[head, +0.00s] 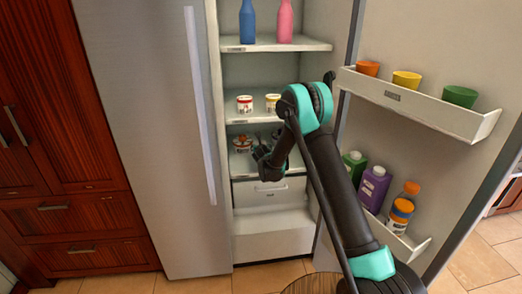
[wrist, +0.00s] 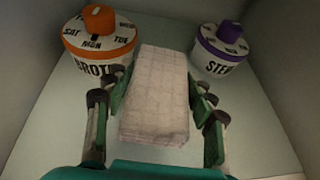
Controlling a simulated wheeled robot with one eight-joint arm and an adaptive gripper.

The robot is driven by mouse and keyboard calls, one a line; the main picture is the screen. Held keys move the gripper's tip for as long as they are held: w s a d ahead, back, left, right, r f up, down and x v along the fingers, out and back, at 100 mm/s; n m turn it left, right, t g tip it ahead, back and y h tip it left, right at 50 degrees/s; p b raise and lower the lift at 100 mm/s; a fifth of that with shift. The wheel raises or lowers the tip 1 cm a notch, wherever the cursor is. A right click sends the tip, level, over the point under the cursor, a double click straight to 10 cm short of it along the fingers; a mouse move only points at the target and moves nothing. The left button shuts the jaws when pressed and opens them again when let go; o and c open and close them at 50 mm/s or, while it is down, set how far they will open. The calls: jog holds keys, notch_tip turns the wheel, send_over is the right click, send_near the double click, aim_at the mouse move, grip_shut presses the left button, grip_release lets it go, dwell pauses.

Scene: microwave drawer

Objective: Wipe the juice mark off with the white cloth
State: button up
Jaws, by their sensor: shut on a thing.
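My gripper (head: 264,156) reaches into the open fridge at the lower shelf (head: 240,172). In the wrist view my gripper (wrist: 158,100) is shut on the white cloth (wrist: 156,85), a folded, pale block with a faint grid pattern. The cloth lies between the fingers, over the shelf surface (wrist: 70,105); I cannot tell whether it touches the shelf. No juice mark shows in either view; the cloth or gripper may hide it.
Behind the cloth stand an orange-lidded broth tub (wrist: 98,35) at left and a purple-lidded stew tub (wrist: 220,52) at right, with a gap between. Fridge walls close in at both sides. The open door (head: 425,105) holds cups, cartons and bottles.

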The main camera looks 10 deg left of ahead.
jog(key=shift+r, duration=1.5)
